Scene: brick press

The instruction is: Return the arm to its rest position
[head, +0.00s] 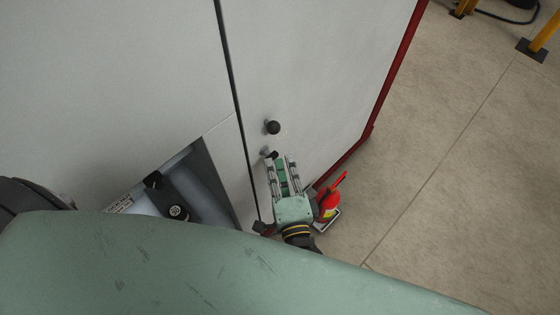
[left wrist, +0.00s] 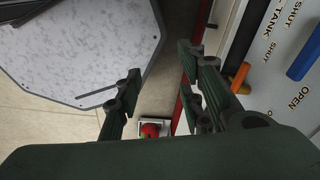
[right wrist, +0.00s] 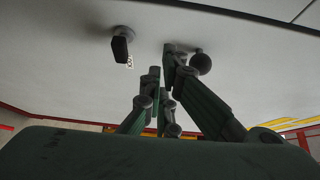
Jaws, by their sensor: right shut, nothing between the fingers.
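My right gripper (head: 281,163) is in front of the pale panel with its fingers close together and nothing between them. In the right wrist view its fingertips (right wrist: 161,73) point at the panel, just below and left of a round black knob (right wrist: 201,63). In the head view the knob (head: 273,127) sits beyond the fingertips. My left gripper (left wrist: 160,88) shows only in the left wrist view. Its fingers are spread apart and I see nothing held between them.
A red extinguisher-like object (head: 328,204) stands on the floor beside the right gripper. A black handle (right wrist: 121,47) sits on the panel. A blue lever (left wrist: 303,56) and an orange lever (left wrist: 240,78) are near my left gripper.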

